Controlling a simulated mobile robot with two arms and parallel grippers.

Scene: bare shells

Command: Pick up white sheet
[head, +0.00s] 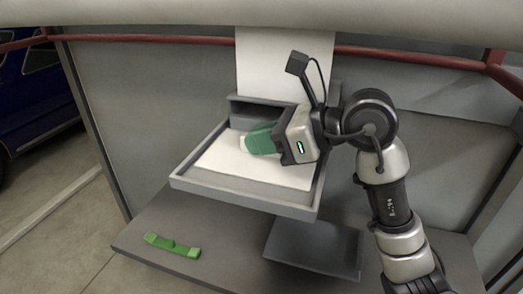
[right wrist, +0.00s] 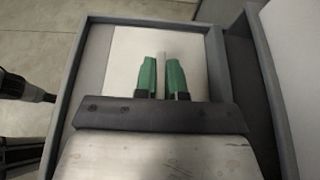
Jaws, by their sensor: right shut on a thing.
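A white sheet (head: 222,160) lies in a grey open tray (head: 245,198) in the head view. It also shows in the right wrist view (right wrist: 128,60), flat inside the tray's rim. My right gripper (head: 250,143) reaches in from the right, its green fingers low over the sheet. In the right wrist view the fingers (right wrist: 162,75) are nearly together, with a thin pale strip between them. They are shut on the sheet; the gripped part is mostly hidden. My left gripper is not in view.
A white panel (head: 285,65) stands upright behind the tray. A green handle-shaped piece (head: 172,245) lies on the dark grey surface (head: 200,222) at lower left. A grey wall and red rail (head: 150,39) close off the back.

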